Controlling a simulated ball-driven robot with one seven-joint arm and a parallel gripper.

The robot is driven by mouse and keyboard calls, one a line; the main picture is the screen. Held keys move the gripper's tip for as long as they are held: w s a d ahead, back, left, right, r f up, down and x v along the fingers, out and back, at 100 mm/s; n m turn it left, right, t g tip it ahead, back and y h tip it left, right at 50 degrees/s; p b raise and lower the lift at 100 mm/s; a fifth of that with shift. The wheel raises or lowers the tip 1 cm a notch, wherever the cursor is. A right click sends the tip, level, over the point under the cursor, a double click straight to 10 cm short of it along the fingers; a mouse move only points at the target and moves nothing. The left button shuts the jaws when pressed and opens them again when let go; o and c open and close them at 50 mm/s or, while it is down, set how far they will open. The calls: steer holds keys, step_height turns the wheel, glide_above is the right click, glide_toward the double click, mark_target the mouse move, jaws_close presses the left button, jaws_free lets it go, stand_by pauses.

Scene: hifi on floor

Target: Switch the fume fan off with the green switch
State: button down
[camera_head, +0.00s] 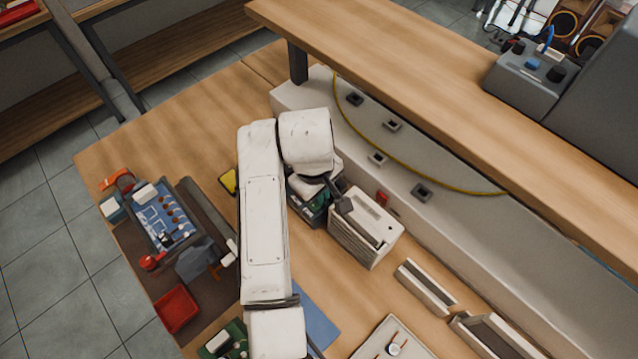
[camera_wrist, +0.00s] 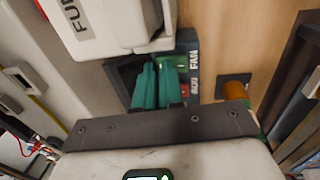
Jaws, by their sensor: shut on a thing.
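The fume fan is a white box (camera_head: 352,236) with a slotted top, right of my gripper in the head view. In the wrist view its white housing (camera_wrist: 100,22) fills the top and shows part of a "FUM" label. A dark switch box (camera_wrist: 192,62) marked "FAN" stands beside it. The green switch (camera_wrist: 179,67) shows on this box, partly hidden by my gripper's teal fingers (camera_wrist: 158,68). The fingers are close together at the switch and appear shut on it. In the head view my arm hides most of the switch box (camera_head: 308,214).
A raised wooden shelf (camera_head: 420,80) runs above the back of the bench. A grey ledge with sockets and a yellow cable (camera_head: 400,162) lies behind the fan. A white tray (camera_head: 370,350) is in front.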

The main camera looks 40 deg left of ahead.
mark_target(315, 204)
steer(key=shift+s+d+f, duration=0.2)
steer(key=shift+f, duration=0.45)
steer(key=shift+s+a+p, duration=0.1)
steer(key=shift+s+p, duration=0.5)
steer(key=shift+p, duration=0.25)
steer(key=shift+s, duration=0.1)
steer(key=shift+r, duration=0.1)
step_height(315, 204, up, 6)
steer(key=p, duration=0.5)
steer(key=shift+a, duration=0.15)
step_height(315, 204, up, 9)
steer(key=b, duration=0.2)
steer(key=shift+s, duration=0.4)
